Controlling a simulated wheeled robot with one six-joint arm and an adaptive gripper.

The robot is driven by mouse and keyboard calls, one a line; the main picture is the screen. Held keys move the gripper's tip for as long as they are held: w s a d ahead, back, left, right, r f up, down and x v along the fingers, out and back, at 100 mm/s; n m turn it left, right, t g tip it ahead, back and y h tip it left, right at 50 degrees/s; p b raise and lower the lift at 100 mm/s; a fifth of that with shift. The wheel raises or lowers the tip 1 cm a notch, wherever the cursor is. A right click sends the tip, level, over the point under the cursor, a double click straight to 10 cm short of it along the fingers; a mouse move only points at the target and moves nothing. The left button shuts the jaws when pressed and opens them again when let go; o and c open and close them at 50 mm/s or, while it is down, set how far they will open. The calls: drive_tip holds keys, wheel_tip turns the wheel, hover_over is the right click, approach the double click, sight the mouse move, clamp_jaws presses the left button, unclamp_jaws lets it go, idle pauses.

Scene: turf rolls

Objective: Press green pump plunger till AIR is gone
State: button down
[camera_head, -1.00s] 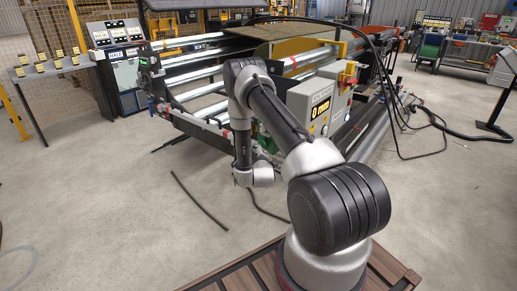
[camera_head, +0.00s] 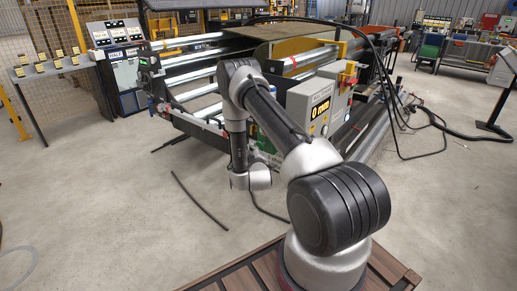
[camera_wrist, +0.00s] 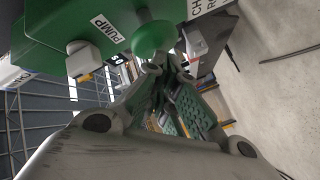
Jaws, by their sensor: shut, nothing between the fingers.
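The green pump (camera_wrist: 60,35) with a white PUMP label (camera_wrist: 108,29) fills the upper left of the wrist view. Its round green plunger knob (camera_wrist: 153,37) sticks out just right of the label. My gripper (camera_wrist: 155,68) is shut and empty, its fingertips close below the knob in the picture. I cannot tell whether they touch it. In the head view my arm hides the gripper and most of the pump. No AIR reading is legible in either view.
A roller machine (camera_head: 200,72) stands ahead, with a grey control box (camera_head: 320,105) reading 0 mm. A black hose (camera_head: 200,202) lies on the floor. Cables (camera_head: 400,120) hang at the machine's right.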

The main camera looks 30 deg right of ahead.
drive_tip(key=shift+s+a, duration=0.2)
drive_tip(key=shift+a, duration=0.3)
drive_tip(key=shift+s+a, duration=0.3)
drive_tip(key=shift+a, duration=0.5)
drive_tip(key=shift+s+a, duration=0.25)
drive_tip(key=shift+a, duration=0.5)
drive_tip(key=shift+s+a, duration=0.3)
drive_tip(key=shift+a, duration=0.5)
